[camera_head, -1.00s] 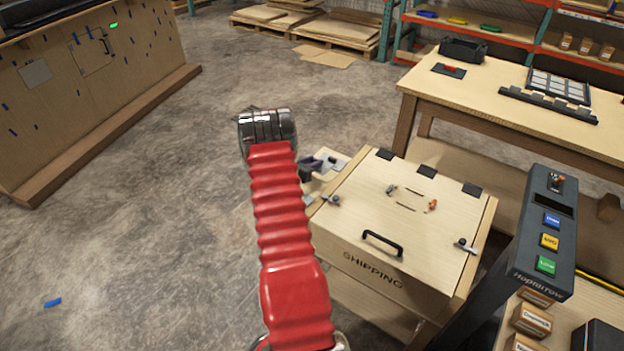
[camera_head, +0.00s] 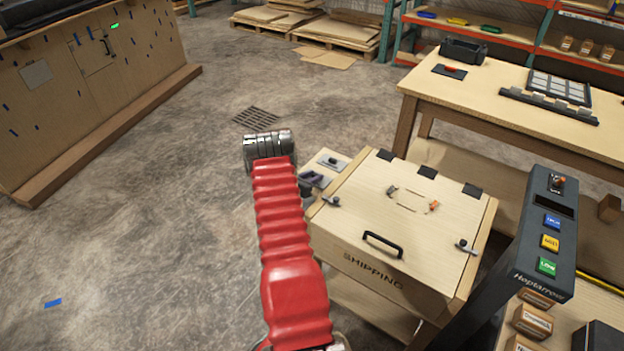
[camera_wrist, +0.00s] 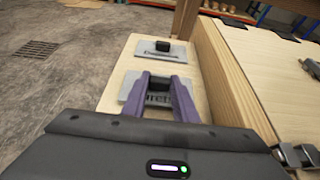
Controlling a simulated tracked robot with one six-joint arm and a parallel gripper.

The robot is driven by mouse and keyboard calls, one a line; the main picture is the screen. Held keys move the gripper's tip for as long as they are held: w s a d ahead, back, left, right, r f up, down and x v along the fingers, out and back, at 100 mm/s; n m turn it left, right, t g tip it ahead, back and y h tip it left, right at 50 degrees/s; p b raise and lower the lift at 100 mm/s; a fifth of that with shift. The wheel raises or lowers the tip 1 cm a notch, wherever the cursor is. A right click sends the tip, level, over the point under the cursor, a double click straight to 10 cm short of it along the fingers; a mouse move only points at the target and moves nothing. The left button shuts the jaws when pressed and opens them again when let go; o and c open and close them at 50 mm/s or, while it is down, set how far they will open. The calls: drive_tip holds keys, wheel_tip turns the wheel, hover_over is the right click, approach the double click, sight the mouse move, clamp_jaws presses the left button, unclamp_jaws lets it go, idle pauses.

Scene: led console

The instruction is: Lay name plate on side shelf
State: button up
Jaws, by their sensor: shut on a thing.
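My gripper (camera_wrist: 160,78), with purple fingers, is shut on the black knob of a grey name plate (camera_wrist: 130,88). The plate is over the near part of the pale wooden side shelf (camera_wrist: 118,80). I cannot tell whether it touches the shelf. The fingers hide part of its lettering. A second grey plate (camera_wrist: 150,53) with a black knob lies farther along the shelf. In the head view my gripper (camera_head: 313,180) shows small beside the shelf (camera_head: 345,158), partly behind my red arm.
The wooden shipping box (camera_head: 400,225), with latches and a black handle, stands right beside the shelf. A dark button console (camera_head: 545,235) is at the right. A workbench (camera_head: 480,100) is behind. Open floor lies to the left, with a grate (camera_head: 257,117).

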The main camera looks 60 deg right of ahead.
drive_tip(key=shift+f, duration=0.25)
drive_tip(key=o, duration=1.1)
drive_tip(key=shift+c, duration=0.2)
drive_tip(key=shift+r, duration=0.1)
drive_tip(key=shift+a+r, duration=0.1)
drive_tip(key=shift+a, duration=0.05)
drive_tip(key=v, duration=1.1)
drive_tip(key=shift+w+a+r, duration=0.1)
drive_tip(key=shift+a, duration=0.25)
